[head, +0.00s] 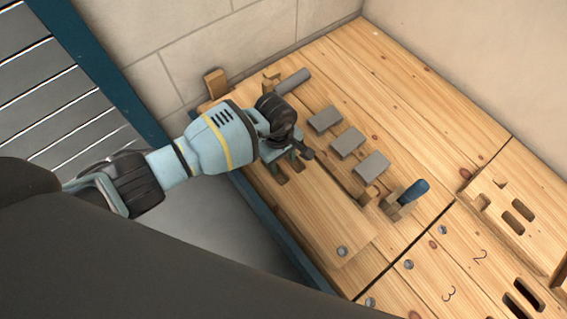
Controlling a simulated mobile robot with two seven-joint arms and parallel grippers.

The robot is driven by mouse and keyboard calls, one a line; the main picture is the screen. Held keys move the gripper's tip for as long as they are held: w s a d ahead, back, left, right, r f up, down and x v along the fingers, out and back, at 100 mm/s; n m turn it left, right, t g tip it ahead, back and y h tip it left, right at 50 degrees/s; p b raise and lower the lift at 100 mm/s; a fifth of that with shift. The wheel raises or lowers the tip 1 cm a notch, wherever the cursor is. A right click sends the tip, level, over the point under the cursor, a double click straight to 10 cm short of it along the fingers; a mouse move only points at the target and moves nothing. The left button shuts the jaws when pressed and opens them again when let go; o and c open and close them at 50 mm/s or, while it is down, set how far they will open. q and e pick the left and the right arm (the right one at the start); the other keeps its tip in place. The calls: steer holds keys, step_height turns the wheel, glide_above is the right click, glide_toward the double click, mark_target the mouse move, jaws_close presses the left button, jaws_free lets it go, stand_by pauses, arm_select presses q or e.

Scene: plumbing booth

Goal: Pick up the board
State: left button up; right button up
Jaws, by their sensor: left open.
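A long light wooden board (315,215) lies along the front left edge of the wooden bench top, with a round metal fastener (341,251) at its near end. Two dark slot-like marks show in its far part, partly behind my gripper. My left gripper (286,160) is open, over the far part of the board. I cannot tell whether its fingers touch the board. The arm and wrist hide the board's far left part. My right gripper is not in view.
Several grey blocks (347,142) lie right of the board. A blue-handled tool (413,191) stands in a wooden holder. A slotted wooden piece (514,212) and number-marked planks are at the right. Walls close off the back.

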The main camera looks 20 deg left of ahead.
mark_target(284, 164)
arm_select(q)
jaws_close()
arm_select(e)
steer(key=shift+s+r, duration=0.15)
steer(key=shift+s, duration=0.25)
arm_select(q)
steer(key=shift+r, duration=0.15)
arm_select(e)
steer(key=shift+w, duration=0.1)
arm_select(q)
steer(key=shift+w+r, duration=0.1)
steer(key=shift+r, duration=0.3)
step_height(284, 164, up, 3)
steer(key=shift+r+p, duration=0.1)
steer(key=shift+p, duration=1)
steer(key=s+d+p, duration=0.2)
steer(key=s+p, duration=0.4)
steer(key=s, duration=1)
steer(key=shift+r, duration=0.45)
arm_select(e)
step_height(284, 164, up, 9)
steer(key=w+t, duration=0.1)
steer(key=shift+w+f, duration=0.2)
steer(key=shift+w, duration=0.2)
